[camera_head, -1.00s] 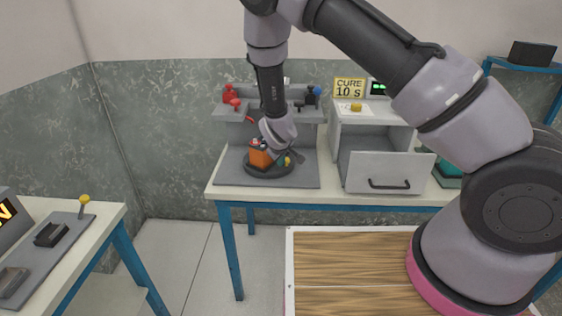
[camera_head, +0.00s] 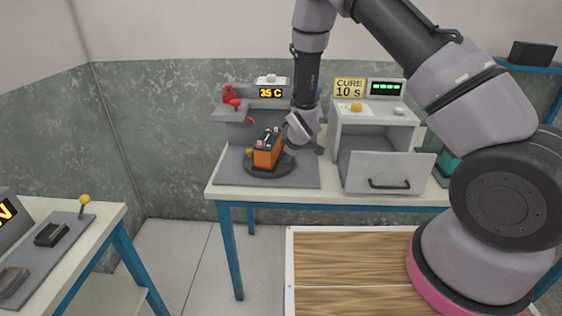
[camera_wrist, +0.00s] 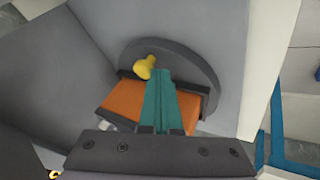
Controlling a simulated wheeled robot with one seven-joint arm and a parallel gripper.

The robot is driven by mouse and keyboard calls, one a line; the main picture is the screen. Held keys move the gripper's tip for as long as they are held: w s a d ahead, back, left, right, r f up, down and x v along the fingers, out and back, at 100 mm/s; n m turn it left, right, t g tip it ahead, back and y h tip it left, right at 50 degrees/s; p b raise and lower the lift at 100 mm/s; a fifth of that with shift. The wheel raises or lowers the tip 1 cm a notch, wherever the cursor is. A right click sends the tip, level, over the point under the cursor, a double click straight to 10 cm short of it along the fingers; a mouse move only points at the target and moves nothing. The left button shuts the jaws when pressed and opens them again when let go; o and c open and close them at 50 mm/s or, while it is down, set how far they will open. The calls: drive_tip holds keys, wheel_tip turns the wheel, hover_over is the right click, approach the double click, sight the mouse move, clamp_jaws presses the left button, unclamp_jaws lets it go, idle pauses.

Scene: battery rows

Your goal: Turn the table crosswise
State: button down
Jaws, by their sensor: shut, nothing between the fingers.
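The round dark turntable (camera_head: 262,171) sits on a grey plate on the back bench. It shows in the wrist view (camera_wrist: 207,72) as a dark disc. An orange battery (camera_head: 266,158) with a dark top stands upright on it; its orange side shows in the wrist view (camera_wrist: 125,101). A yellow knob (camera_wrist: 145,66) is at the disc's edge side, just left of my fingertips. My gripper (camera_head: 291,152) is at the right of the battery. In the wrist view its teal fingers (camera_wrist: 159,78) are shut together with nothing between them, partly covering the battery. Whether they touch the knob cannot be told.
A 35 C display (camera_head: 270,93) and red fittings (camera_head: 229,94) stand on a shelf behind. The cure box (camera_head: 376,114) with a grey front panel and handle is close on the right. A lower bench (camera_head: 107,215) is at front left, a wooden top (camera_head: 340,245) in front.

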drive_tip(key=shift+w+d, duration=0.25)
drive_tip(key=shift+w, duration=0.15)
drive_tip(key=shift+w+d, duration=0.15)
drive_tip(key=shift+w, duration=0.1)
idle(0.6)
